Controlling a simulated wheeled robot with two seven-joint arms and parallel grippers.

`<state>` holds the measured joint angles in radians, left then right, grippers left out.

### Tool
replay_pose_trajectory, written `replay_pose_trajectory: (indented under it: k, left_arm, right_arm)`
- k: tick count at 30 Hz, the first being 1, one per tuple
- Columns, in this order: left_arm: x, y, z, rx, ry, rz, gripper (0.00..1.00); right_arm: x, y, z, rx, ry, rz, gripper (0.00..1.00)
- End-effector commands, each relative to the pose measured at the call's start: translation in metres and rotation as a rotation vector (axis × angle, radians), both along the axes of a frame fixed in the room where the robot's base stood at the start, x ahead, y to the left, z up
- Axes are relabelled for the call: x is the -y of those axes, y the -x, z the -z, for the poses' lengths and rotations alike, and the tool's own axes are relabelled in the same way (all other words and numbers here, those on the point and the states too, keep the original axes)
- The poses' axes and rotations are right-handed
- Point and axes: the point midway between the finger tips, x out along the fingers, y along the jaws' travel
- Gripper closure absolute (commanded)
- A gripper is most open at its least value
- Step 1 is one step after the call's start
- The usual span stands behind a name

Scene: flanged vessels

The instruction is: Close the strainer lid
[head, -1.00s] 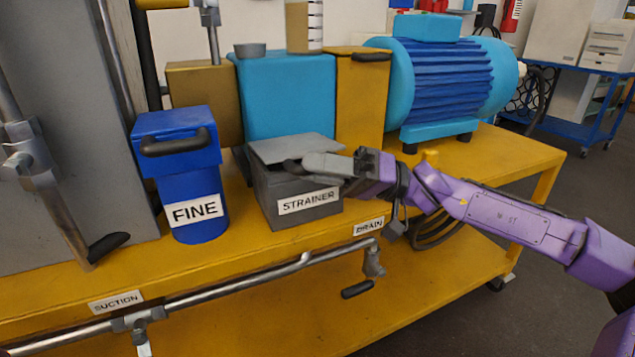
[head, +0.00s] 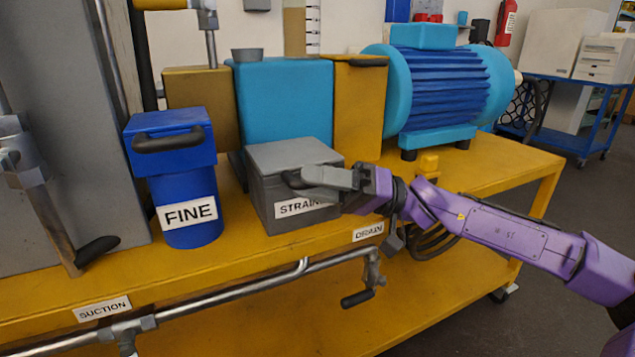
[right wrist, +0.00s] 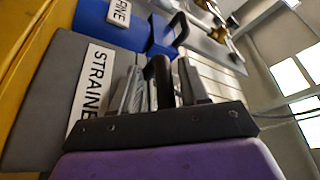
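The strainer (head: 262,207) is a grey box with a white label, standing on the yellow bench in the head view. Its grey lid (head: 290,154) lies flat on the box, with no visible gap. A dark handle (head: 292,180) is on the lid's front. My right gripper (head: 318,184) is at this handle, in front of the lid, and covers part of the label. In the right wrist view the dark handle (right wrist: 161,78) sits between the two fingers of the gripper (right wrist: 160,88), which look closed on it. My left gripper is not in view.
A blue FINE vessel (head: 180,190) with a dark handle stands to the left of the strainer. A blue motor (head: 440,85) is behind to the right. A pipe with a drain valve handle (head: 357,298) runs below the bench's front edge.

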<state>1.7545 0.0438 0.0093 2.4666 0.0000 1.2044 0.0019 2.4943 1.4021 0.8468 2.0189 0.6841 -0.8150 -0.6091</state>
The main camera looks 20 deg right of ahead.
Motion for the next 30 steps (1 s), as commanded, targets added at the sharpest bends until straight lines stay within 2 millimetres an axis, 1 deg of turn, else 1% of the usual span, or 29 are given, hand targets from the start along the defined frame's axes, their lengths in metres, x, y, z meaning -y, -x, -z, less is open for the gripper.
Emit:
replay_pose_trajectory:
  k: [5, 8, 11, 13, 18, 21, 25, 30]
  left_arm:
    - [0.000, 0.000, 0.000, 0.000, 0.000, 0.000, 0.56]
    - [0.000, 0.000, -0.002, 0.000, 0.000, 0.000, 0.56]
    - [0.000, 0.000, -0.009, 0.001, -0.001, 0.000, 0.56]
    - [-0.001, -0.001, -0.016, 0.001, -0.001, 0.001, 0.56]
    - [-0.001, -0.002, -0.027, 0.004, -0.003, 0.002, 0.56]
    - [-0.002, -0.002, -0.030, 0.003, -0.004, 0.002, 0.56]
    - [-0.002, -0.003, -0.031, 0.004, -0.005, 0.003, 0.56]
    - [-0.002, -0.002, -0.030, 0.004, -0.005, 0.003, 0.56]
  right_arm:
    - [0.001, 0.001, -0.001, 0.002, -0.001, 0.001, 0.56]
    - [0.005, 0.002, -0.001, 0.003, -0.003, 0.002, 0.56]
    - [0.020, 0.006, 0.000, 0.004, -0.005, 0.003, 0.56]
    - [0.036, 0.010, 0.003, 0.004, -0.008, 0.005, 0.56]
    - [0.072, 0.022, 0.015, 0.003, -0.005, 0.003, 0.56]
    - [0.088, 0.026, 0.021, 0.003, -0.004, 0.002, 0.56]
    - [0.097, 0.030, 0.025, 0.001, -0.001, 0.000, 0.56]
    - [0.098, 0.030, 0.027, 0.001, 0.000, 0.000, 0.56]
